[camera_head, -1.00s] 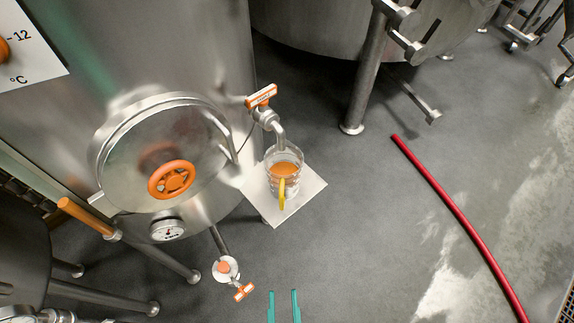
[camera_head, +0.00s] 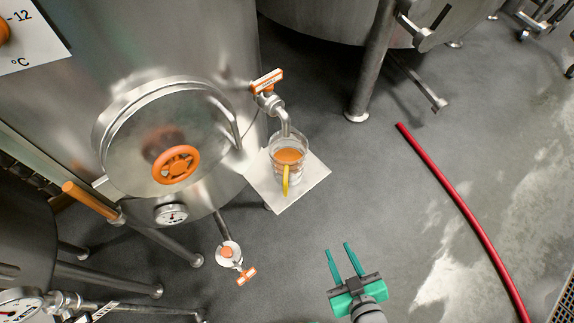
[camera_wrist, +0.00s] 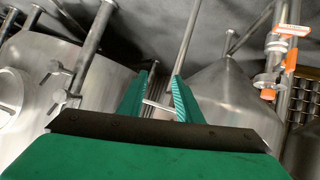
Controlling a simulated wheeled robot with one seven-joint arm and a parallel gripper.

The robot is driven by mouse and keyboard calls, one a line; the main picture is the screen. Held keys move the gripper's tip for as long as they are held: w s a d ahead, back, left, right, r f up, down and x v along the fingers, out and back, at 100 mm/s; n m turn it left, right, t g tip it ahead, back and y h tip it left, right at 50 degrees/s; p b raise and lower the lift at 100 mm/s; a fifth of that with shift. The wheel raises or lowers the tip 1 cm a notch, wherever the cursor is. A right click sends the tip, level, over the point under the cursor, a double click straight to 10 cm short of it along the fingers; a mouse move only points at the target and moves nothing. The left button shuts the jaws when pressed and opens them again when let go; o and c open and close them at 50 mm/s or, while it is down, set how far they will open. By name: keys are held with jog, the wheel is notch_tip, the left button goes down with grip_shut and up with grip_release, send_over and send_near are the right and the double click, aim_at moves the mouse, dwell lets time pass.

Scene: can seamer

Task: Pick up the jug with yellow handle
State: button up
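The glass jug (camera_head: 289,158) with a yellow handle (camera_head: 285,181) stands upright on a small white square shelf (camera_head: 311,182) under a tap on the steel tank. It holds an amber-orange liquid, and its handle faces the lower side of the picture. My green gripper (camera_head: 342,262) is open and empty, below and to the right of the jug, well apart from it. In the wrist view my gripper fingers (camera_wrist: 160,95) are spread with nothing between them. The jug does not show in the wrist view.
The tap (camera_head: 268,88) with an orange-labelled handle hangs just above the jug. A lower valve (camera_head: 230,254) sticks out left of my gripper. A round tank hatch (camera_head: 165,145) is at left. A red hose (camera_head: 455,200) lies on the floor at right. The floor between is clear.

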jog(key=w+d+r+n+g+y, duration=0.1)
jog(key=w+d+r+n+y, duration=0.1)
jog(key=w+r, duration=0.35)
jog(key=n+g, duration=0.8)
jog(key=g, duration=0.1)
send_near(285, 194)
jog(key=shift+y, duration=0.4)
jog(key=x, duration=0.8)
jog(key=shift+w+f, duration=0.2)
jog(key=shift+w, duration=0.2)
grip_shut()
dwell(0.3)
